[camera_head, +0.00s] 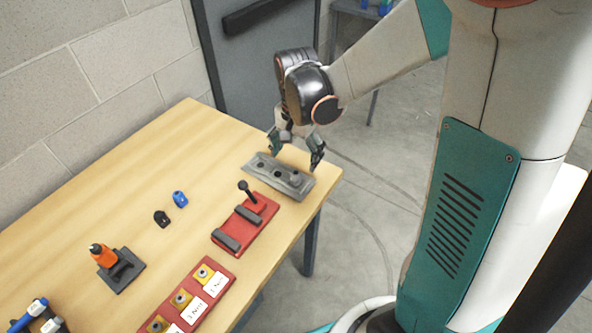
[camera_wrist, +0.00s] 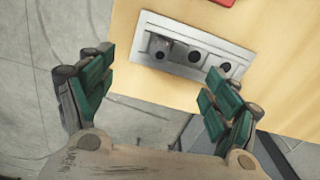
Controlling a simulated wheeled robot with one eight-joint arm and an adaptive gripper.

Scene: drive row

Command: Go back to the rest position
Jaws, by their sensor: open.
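My gripper (camera_head: 296,149) is open and empty, with its fingers spread, just above the far right end of the table. It hangs over or close to a grey block with several round holes (camera_head: 262,166). In the wrist view my gripper (camera_wrist: 158,105) has its green-padded fingers wide apart. There the grey block (camera_wrist: 212,73) lies on the table beyond the fingertips, with nothing between the fingers. My arm reaches in from the upper right in the head view.
The wooden table (camera_head: 130,165) carries a red block with a black lever (camera_head: 262,207), a red strip with yellow pieces (camera_head: 215,286), an orange tool in a dark stand (camera_head: 103,256), and small blue (camera_head: 180,198) and black (camera_head: 161,218) pieces. A grey door (camera_head: 258,60) stands behind. Floor is open right of the table.

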